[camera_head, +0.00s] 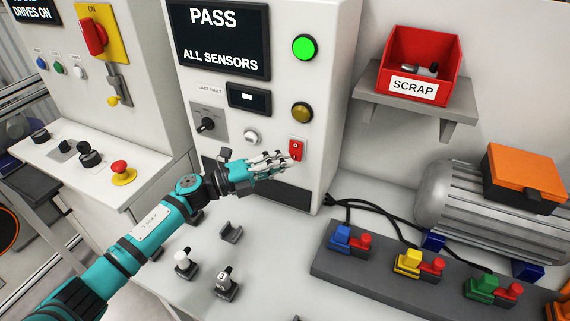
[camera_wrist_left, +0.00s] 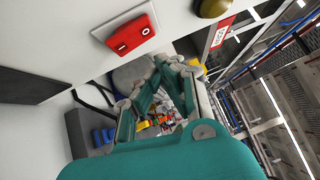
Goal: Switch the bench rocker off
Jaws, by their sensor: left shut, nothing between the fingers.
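The bench rocker is a red switch (camera_head: 297,144) on a pale plate, low on the right side of the white test cabinet's front, under the amber lamp. In the left wrist view the red rocker (camera_wrist_left: 131,35) shows large at the upper left, with small marks on its face. My left gripper (camera_head: 292,161) is shut and empty. Its fingertips are just below the rocker in the head view; whether they touch it I cannot tell. In the wrist view the fingers (camera_wrist_left: 145,88) are beside the rocker, apart from it in the picture. My right gripper is not in view.
The cabinet has a PASS screen (camera_head: 213,35), a lit green lamp (camera_head: 306,48), an amber lamp (camera_head: 302,112), a white button (camera_head: 251,137) and a black knob (camera_head: 207,124). A red scrap bin (camera_head: 416,60) sits on a shelf. Coloured connectors (camera_head: 408,262) and a motor (camera_head: 465,195) stand right.

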